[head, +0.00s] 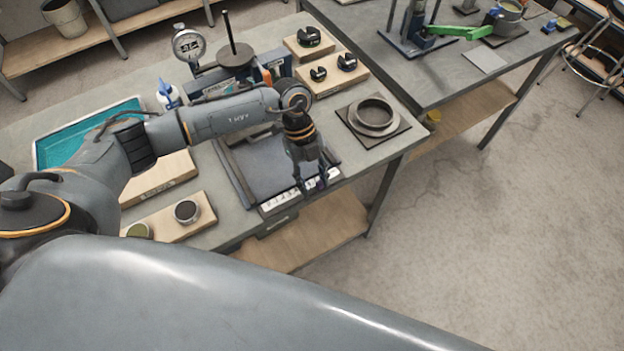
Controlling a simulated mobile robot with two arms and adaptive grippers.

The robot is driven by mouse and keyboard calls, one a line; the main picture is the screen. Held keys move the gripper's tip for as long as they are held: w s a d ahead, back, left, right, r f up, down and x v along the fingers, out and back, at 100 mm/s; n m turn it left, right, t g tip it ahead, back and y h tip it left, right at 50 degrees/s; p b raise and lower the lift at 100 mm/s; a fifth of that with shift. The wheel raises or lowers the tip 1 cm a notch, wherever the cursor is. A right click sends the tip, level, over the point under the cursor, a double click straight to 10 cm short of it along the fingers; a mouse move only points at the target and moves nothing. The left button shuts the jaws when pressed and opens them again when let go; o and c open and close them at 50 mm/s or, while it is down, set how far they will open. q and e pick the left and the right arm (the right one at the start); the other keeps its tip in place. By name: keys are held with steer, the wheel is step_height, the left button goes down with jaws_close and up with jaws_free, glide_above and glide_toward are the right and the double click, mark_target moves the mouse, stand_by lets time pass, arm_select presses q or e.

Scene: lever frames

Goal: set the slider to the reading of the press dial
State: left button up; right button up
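A round white dial gauge (188,45) stands on a post at the back left of the near table; its reading is too small to make out. A white scale strip (282,198) with dark marks runs along the front edge of a dark plate (262,165). A small dark purple piece (321,185), which may be the slider's knob, shows at the right part of the strip. My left gripper (311,184) points down over the strip, its fingers apart, one of them close by the purple piece. I cannot tell whether they touch. My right gripper is out of view.
A dark ring on a square plate (398,137) lies right of the strip. Wooden blocks with black parts (332,75) stand behind. A teal tray (88,130) is at left. The second table (445,75) carries a green lever (460,31).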

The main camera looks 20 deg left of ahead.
arm_select(q)
steer(key=shift+s+a, duration=0.25)
steer(key=shift+s, duration=0.05)
steer(key=shift+w+r, duration=0.1)
steer(key=v, duration=1.2)
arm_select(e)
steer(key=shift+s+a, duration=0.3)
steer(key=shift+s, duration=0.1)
arm_select(q)
steer(key=shift+d, duration=0.1)
